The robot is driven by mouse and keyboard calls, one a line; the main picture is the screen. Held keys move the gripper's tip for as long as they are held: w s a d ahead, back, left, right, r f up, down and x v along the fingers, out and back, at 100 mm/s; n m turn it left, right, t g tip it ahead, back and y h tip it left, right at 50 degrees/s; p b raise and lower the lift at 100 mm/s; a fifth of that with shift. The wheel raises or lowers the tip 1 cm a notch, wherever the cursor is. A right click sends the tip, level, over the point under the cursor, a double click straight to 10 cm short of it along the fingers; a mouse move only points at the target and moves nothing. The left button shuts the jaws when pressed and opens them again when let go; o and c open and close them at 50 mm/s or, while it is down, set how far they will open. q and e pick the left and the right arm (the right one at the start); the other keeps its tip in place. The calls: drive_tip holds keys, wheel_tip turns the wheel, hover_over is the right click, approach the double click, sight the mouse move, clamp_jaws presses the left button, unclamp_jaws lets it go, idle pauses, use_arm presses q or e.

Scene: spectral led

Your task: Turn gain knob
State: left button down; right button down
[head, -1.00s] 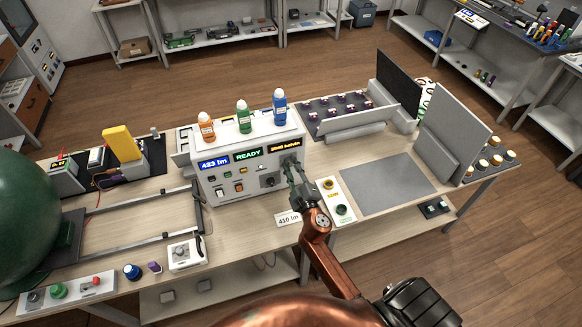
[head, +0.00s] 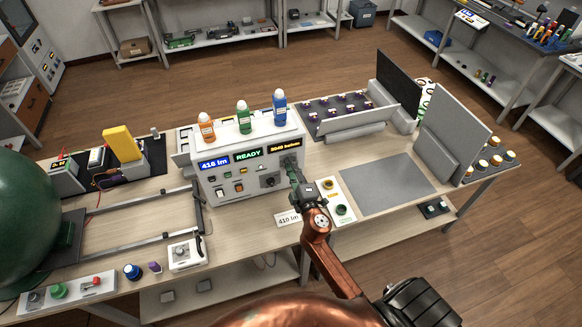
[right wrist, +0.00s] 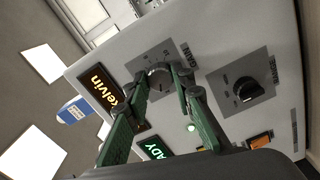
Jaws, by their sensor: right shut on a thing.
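The gain knob (right wrist: 158,78) is a round grey knob on the white instrument panel, beside a label that seems to read GAIN in the right wrist view. My right gripper (right wrist: 160,80) has its two green fingers on either side of the knob and is shut on it. In the head view my right gripper (head: 289,165) reaches the right end of the instrument (head: 225,184) and hides the knob. The blue display (head: 214,164) reads about 418 lm. A card (head: 288,219) in front reads 410 lm. My left gripper is not in view.
A second, black knob (right wrist: 247,90) sits beside the gain knob. Three bottles, including a blue one (head: 280,108), stand on top of the instrument. A panel with yellow and green buttons (head: 336,200) lies right of my gripper. A grey mat (head: 388,184) is clear.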

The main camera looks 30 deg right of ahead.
drive_tip(key=shift+n, duration=0.6)
drive_tip(key=c, duration=1.7)
unclamp_jaws()
drive_tip(key=shift+o, duration=0.2)
drive_tip(key=v, duration=1.2)
drive_tip(key=shift+f, duration=0.1)
